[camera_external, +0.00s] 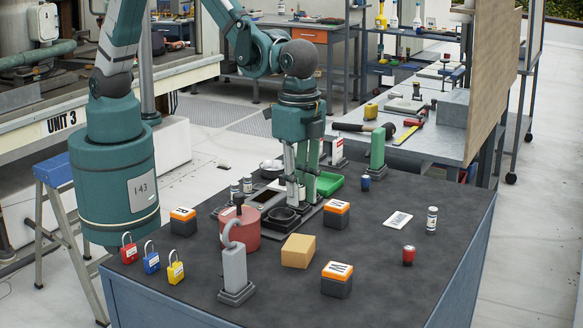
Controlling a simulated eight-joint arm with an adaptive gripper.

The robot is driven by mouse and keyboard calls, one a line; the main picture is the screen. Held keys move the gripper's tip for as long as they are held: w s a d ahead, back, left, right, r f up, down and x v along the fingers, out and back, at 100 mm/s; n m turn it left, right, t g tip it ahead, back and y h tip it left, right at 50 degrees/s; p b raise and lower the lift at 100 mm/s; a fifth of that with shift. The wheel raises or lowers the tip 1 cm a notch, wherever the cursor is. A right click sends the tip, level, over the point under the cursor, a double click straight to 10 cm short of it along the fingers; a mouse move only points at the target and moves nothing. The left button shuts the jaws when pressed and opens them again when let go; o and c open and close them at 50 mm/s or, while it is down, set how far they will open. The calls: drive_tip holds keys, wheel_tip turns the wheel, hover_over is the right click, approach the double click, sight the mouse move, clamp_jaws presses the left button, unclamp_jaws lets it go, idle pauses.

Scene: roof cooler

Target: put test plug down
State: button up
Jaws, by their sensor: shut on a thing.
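My gripper (297,196) points straight down over the dark tray (309,216) in the middle of the bench, with its fingers close together. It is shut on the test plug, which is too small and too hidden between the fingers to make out. The fingertips are low, just behind and right of round black cups in the tray. I cannot tell whether the plug touches the tray.
A red cylinder (243,229) and a grey post with a hook (234,270) stand in front left. Orange-topped boxes (336,213) and a tan block (298,251) stand nearby.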

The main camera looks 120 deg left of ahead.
hover_over(299, 242)
drive_tip(key=shift+d+f, duration=0.1)
drive_tip(key=shift+f, duration=2.85)
drive_tip(key=shift+f, duration=1.85)
drive_tip(key=shift+f, duration=0.25)
drive_tip(key=o, duration=0.9)
drive_tip(key=shift+r, duration=0.1)
drive_tip(key=shift+c, duration=0.2)
drive_tip(key=shift+r, duration=0.1)
wheel_tip(299, 242, up, 12)
drive_tip(key=shift+r, duration=0.1)
